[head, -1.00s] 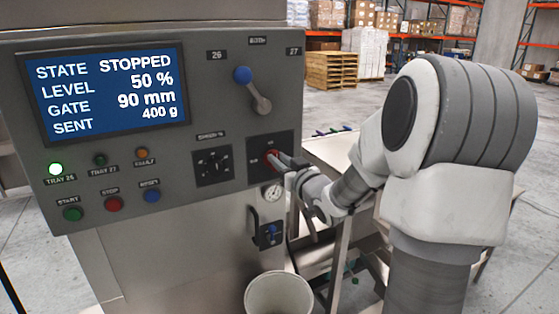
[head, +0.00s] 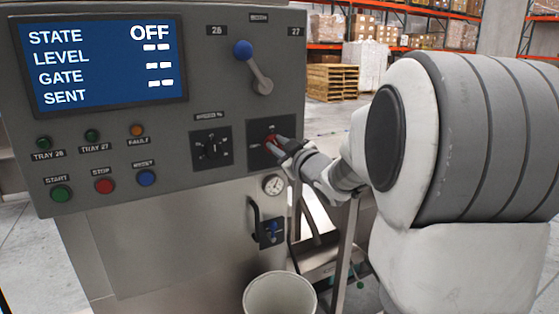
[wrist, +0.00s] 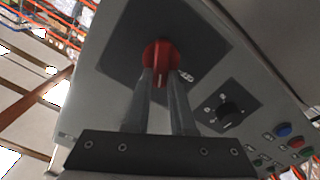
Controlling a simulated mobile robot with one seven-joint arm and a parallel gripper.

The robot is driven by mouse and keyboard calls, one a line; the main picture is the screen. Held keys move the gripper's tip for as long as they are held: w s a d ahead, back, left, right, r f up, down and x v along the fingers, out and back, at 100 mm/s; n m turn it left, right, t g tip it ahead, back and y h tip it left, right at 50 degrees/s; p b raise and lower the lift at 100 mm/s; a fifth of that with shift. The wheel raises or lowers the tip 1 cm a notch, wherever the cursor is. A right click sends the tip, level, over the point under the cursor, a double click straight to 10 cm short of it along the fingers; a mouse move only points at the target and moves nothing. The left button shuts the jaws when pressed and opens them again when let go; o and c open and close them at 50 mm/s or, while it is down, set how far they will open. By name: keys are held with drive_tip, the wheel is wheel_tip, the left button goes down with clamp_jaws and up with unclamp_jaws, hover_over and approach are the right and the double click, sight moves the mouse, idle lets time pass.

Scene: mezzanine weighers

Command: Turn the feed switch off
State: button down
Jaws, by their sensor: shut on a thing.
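The feed switch (head: 269,141) is a red rotary knob on a dark square plate at the lower right of the grey control panel (head: 100,210). In the wrist view the red knob (wrist: 160,55) sits between the tips of my two fingers. My gripper (head: 280,142) is shut on the knob, and the fingers hide part of it. The display (head: 100,65) reads STATE OFF, with dashes for level, gate and sent. The tray 26 lamp (head: 43,143) is dark.
A black speed dial (head: 211,148) is left of the switch. Start, stop and reset buttons are at the lower left. A gauge (head: 274,185) and a white bucket (head: 280,294) are below.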

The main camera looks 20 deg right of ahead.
drive_tip(key=shift+a+f+n+b, duration=0.1)
drive_tip(key=shift+f+n+b, duration=0.15)
drive_tip(key=shift+n+b, duration=1.7)
drive_tip(key=shift+a+f+n+b, duration=0.15)
drive_tip(key=shift+f+n+b, duration=0.05)
drive_tip(key=shift+n+b, duration=1.75)
drive_tip(key=shift+a+f+n+b, duration=0.1)
drive_tip(key=shift+f+n+b, duration=0.15)
drive_tip(key=shift+n+b, duration=1.7)
drive_tip(key=shift+n, duration=0.25)
drive_tip(key=c, duration=0.8)
unclamp_jaws()
drive_tip(key=shift+o, duration=0.2)
drive_tip(key=shift+s, duration=0.2)
